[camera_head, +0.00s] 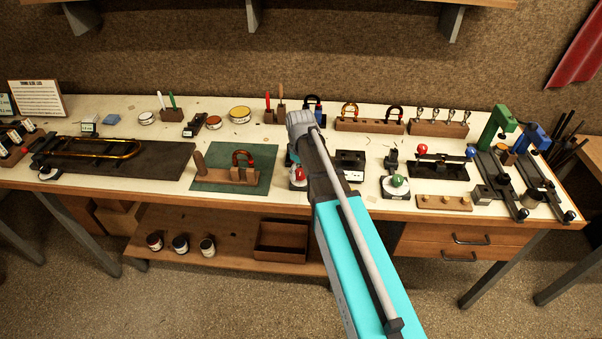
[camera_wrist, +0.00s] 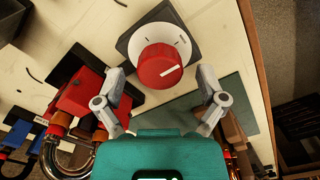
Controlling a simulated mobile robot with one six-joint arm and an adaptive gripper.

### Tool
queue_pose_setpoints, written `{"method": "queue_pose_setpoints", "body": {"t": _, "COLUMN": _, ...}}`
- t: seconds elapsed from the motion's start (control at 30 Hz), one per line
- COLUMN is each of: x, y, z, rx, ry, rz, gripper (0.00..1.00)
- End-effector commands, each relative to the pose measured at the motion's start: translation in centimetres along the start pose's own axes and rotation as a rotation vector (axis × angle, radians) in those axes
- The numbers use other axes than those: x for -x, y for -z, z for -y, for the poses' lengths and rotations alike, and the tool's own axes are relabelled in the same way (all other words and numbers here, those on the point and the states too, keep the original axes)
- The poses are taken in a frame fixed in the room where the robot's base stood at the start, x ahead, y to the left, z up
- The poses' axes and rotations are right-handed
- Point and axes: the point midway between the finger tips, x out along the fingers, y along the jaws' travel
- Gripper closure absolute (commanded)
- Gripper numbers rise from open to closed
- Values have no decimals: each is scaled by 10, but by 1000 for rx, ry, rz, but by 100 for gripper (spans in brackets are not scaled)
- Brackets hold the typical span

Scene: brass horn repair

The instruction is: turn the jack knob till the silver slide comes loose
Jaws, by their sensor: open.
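A red round knob (camera_wrist: 160,66) with a white pointer line sits on a dark square plate with a white dial face (camera_wrist: 185,48) in the wrist view. Its pointer is toward the upper right. In the head view the red knob (camera_head: 299,173) shows beside my arm, which hides my gripper and much of the jack.
A green mat (camera_head: 205,181) with a slide on a wooden stand (camera_head: 238,175) lies left of the knob. A black box (camera_head: 350,160) and a green-knobbed device (camera_head: 398,181) stand to the right. Racks with small parts line the back of the bench.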

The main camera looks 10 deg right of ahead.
Motion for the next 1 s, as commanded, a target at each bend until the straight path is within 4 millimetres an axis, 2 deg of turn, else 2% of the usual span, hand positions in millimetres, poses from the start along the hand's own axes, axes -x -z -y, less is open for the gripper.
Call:
{"method": "queue_pose_setpoints", "body": {"t": 0.3, "x": 0, "y": 0, "z": 0, "rx": 0, "ry": 0, "rz": 0, "gripper": 10}}
{"method": "queue_pose_setpoints", "body": {"t": 0.37, "x": 0, "y": 0, "z": 0, "rx": 0, "ry": 0, "rz": 0, "gripper": 19}}
{"method": "queue_pose_setpoints", "body": {"t": 0.7, "x": 0, "y": 0, "z": 0, "rx": 1, "ry": 0, "rz": 0, "gripper": 82}}
{"method": "queue_pose_setpoints", "body": {"t": 0.77, "x": -1, "y": 0, "z": 0, "rx": 1, "ry": 0, "rz": 0, "gripper": 92}}
{"method": "queue_pose_setpoints", "body": {"t": 1.0, "x": -1, "y": 0, "z": 1, "rx": -13, "ry": 1, "rz": 0, "gripper": 92}}
